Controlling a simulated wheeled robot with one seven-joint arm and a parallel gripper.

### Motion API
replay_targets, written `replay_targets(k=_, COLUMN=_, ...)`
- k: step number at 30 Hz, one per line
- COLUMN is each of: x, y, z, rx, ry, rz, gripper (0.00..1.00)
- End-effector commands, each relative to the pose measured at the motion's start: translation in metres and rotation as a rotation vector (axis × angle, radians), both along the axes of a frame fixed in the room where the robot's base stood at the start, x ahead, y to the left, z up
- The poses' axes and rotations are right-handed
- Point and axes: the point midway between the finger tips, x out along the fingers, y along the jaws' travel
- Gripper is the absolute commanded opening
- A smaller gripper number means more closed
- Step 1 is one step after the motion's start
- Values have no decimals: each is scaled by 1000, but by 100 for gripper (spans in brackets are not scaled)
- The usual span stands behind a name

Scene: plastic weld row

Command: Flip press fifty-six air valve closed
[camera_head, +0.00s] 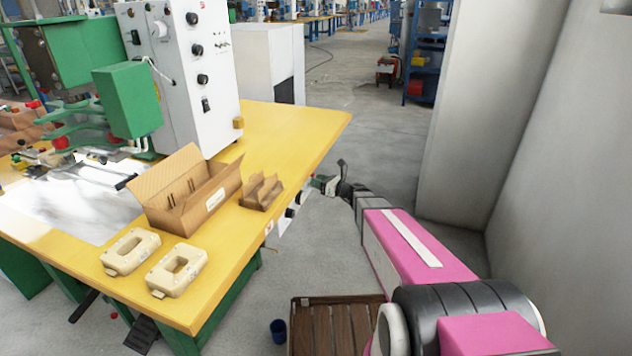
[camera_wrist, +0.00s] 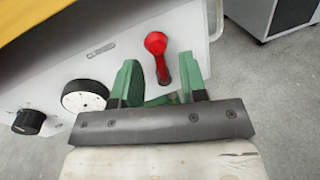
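The air valve handle (camera_wrist: 158,57) is a red lever with a round end, on a pale grey panel (camera_wrist: 130,40) under the yellow table's edge. In the wrist view the lever shows beyond my gripper (camera_wrist: 160,82), between its two green fingers. The fingers stand apart with a gap around the lower part of the lever. I cannot tell whether they touch it. In the head view my gripper (camera_head: 325,184) is beside the panel (camera_head: 293,213) at the table's right side, and the red lever is hidden there.
A white dial gauge (camera_wrist: 85,96) and a black knob (camera_wrist: 28,121) sit on the panel left of the lever. The yellow table (camera_head: 290,130) carries cardboard boxes (camera_head: 190,195) and two beige parts (camera_head: 177,270). A wooden slatted platform (camera_head: 335,325) and a blue cup (camera_head: 279,330) are on the floor.

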Motion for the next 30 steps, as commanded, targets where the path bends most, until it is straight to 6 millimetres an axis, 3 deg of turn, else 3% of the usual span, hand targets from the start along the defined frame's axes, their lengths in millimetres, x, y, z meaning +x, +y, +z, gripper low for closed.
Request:
replay_targets(k=13, x=6, y=10, z=0, rx=-1, ry=-1, rz=0, gripper=39)
replay_targets(k=14, x=6, y=10, z=0, rx=0, ry=0, rz=0, gripper=36)
replay_targets(k=17, x=6, y=10, z=0, rx=-1, ry=-1, rz=0, gripper=3)
replay_targets(k=18, x=6, y=10, z=0, rx=-1, ry=-1, rz=0, gripper=0)
replay_targets(k=30, x=2, y=12, z=0, rx=-50, ry=-122, rz=0, gripper=0)
